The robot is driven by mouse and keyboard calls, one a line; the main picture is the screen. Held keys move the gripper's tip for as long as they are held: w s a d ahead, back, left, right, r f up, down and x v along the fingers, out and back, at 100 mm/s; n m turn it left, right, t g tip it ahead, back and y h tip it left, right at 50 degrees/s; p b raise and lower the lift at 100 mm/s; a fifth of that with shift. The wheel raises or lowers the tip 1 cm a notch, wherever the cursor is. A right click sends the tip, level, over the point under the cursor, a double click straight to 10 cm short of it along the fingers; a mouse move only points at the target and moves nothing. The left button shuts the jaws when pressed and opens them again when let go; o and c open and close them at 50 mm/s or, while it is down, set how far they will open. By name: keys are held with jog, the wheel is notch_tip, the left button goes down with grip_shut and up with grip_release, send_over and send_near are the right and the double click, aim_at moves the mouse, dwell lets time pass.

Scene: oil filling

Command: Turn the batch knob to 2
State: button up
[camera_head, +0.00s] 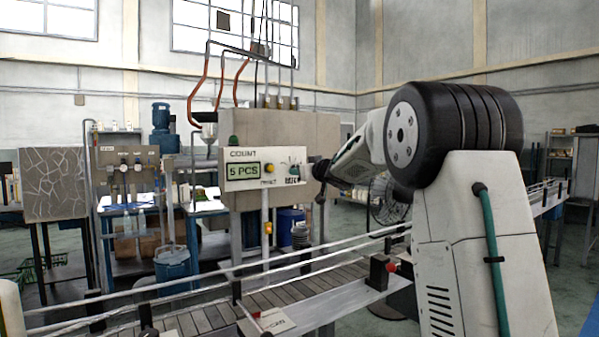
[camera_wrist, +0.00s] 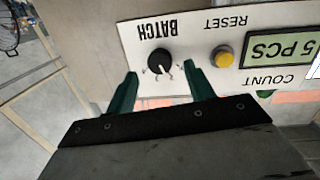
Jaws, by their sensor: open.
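The batch knob (camera_wrist: 159,61) is a round black dial on a white control panel (camera_wrist: 200,22) with the word BATCH beside it, all upside down in the wrist view. A small white pointer mark shows at the knob's lower edge in that view; the scale figures around it are too small to read. My gripper (camera_wrist: 160,69) has two dark green fingers, spread apart, with the knob between and beyond their tips. I cannot tell whether the fingers touch the panel. In the head view the panel (camera_head: 243,156) reads COUNT and 5 PCS, and my arm reaches its right side.
A yellow reset button (camera_wrist: 223,57) and a green display (camera_wrist: 280,50) sit right of the knob in the wrist view. A conveyor (camera_head: 200,318) with rails runs across the front in the head view. A blue bucket (camera_head: 173,270) stands behind it.

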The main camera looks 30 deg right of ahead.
jog(key=s, duration=0.4)
jog(key=shift+r, duration=0.1)
dwell(0.3)
jog(key=s+d+f+m+g+h, duration=0.35)
jog(key=s+f+g+h, duration=0.3)
jog(key=s+f, duration=0.5)
jog(key=s+a+f+n+g+y, duration=0.1)
jog(key=s+a+f+g+y, duration=0.1)
jog(key=s+a, duration=0.7)
jog(key=s+a+f+n+g+y, duration=0.1)
jog(key=s+a+f+g+y, duration=0.2)
jog(key=s+a, duration=0.7)
jog(key=s+a+f+n+g+y, duration=0.1)
jog(key=s+a+f+g, duration=0.3)
jog(key=s+a, duration=0.5)
jog(key=s+f+y, duration=0.1)
jog(key=s+f, duration=0.1)
jog(key=s, duration=0.8)
jog(key=shift+s+a+f, duration=0.3)
jog(key=shift+s+a, duration=0.05)
